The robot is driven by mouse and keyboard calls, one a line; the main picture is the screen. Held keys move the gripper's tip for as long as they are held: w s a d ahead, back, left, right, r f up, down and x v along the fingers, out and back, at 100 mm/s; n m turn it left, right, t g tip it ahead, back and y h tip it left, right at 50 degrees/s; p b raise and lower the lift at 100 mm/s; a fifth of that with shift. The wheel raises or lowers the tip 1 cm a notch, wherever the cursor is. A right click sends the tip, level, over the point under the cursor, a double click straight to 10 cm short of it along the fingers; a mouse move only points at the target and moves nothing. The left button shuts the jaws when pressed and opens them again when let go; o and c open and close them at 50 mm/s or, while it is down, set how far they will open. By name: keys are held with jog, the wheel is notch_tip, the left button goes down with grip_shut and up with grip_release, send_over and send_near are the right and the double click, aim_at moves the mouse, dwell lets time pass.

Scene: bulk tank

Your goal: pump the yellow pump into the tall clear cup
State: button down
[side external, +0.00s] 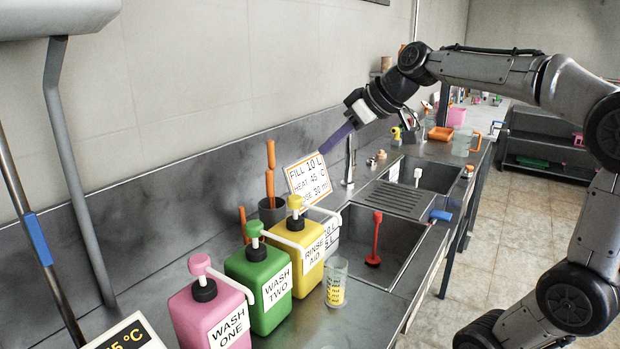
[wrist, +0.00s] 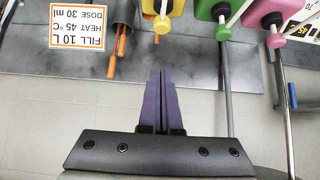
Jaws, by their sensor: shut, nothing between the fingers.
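The yellow pump (side external: 302,244) is a yellow jug labelled RINSE AID with a yellow pump head and a white spout. It stands at the right end of the row of three jugs. Its yellow head (wrist: 161,24) shows at the top middle of the wrist view, ahead of my fingertips. The tall clear cup (side external: 337,282) stands upright on the counter just right of the yellow jug, near the spout. My gripper (side external: 325,152) is shut and empty, above and behind the yellow jug, apart from it. In the wrist view my purple fingers (wrist: 161,72) are together.
The green WASH TWO jug (side external: 258,287) and pink WASH ONE jug (side external: 210,315) stand left of the yellow one. Behind it are a dark holder (side external: 271,212) with orange-handled tools and a sign (side external: 308,177). Right are a faucet (side external: 349,160) and sink (side external: 385,245).

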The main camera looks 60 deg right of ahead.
jog(key=shift+w+f, duration=0.1)
jog(key=shift+f, duration=0.05)
send_over(301, 200)
jog(key=f, duration=0.6)
jog(key=shift+s+f, duration=0.25)
jog(key=shift+f, duration=0.15)
notch_tip(301, 200, down, 2)
jog(key=shift+w+f, duration=0.1)
jog(key=shift+f, duration=0.95)
jog(key=shift+f, duration=1.45)
jog(key=shift+r, duration=0.1)
